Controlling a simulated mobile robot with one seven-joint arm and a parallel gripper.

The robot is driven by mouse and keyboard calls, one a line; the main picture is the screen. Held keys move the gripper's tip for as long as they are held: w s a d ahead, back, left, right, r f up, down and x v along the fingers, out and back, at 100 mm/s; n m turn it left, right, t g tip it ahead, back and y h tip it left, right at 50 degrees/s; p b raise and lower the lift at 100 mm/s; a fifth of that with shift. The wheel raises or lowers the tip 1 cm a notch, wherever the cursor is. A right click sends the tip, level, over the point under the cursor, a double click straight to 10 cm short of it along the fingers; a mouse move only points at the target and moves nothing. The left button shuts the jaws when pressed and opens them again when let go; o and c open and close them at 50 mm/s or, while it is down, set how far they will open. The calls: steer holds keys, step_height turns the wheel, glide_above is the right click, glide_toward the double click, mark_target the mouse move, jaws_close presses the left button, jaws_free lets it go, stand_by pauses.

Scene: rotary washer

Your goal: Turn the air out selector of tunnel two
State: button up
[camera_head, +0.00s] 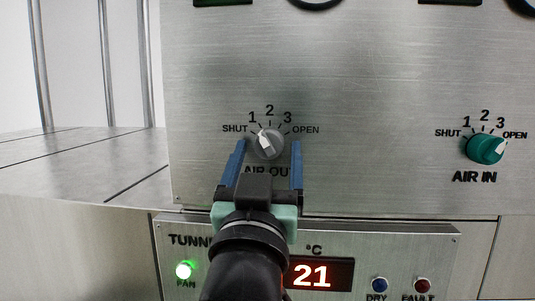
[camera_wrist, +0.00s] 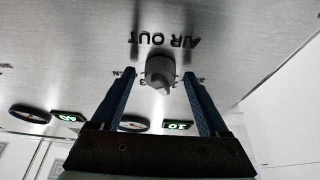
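The grey AIR OUT selector (camera_head: 268,146) sits on the upright metal panel. My gripper (camera_head: 268,148) is open, with one blue finger on each side of the knob. In the wrist view, the knob (camera_wrist: 160,74) lies between the tips of my gripper (camera_wrist: 161,75), and gaps appear on both sides. Contact with the knob cannot be told. My gripper partly hides the AIR OUT label and the TUNNEL label below, so the tunnel number does not show.
A teal AIR IN selector (camera_head: 485,148) is at the right, its pointer toward OPEN. Below is a control box (camera_head: 430,245) with a lit green FAN lamp (camera_head: 184,270), a display reading 21 (camera_head: 318,274), and DRY and FAULT lamps. The panel between the selectors is bare.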

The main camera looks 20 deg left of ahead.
jaws_close()
steer(key=shift+a+m, duration=0.1)
steer(key=shift+m, duration=0.3)
steer(key=shift+a+f+m+h+b, duration=0.1)
steer(key=shift+m+h+b, duration=0.75)
steer(key=shift+m, duration=0.35)
steer(key=m+h+b, duration=0.1)
steer(key=m, duration=0.1)
steer(key=m+h+b, duration=0.1)
steer(key=m+b, duration=0.1)
steer(key=m, duration=0.1)
steer(key=shift+a+h, duration=0.15)
steer(key=shift+h, duration=0.1)
steer(key=m+h+b, duration=0.1)
steer(key=m, duration=0.1)
steer(key=m+h, duration=0.1)
steer(key=m, duration=0.1)
steer(key=shift+s+a+r+m+g+b, duration=0.1)
steer(key=shift+r+m+g+b, duration=0.1)
steer(key=shift+m+g+b, duration=0.15)
steer(key=shift+r+m+g+h+b, duration=0.2)
steer(key=shift+m+g+h+b, duration=0.25)
steer(key=shift+m, duration=1.1)
steer(key=shift+h, duration=0.25)
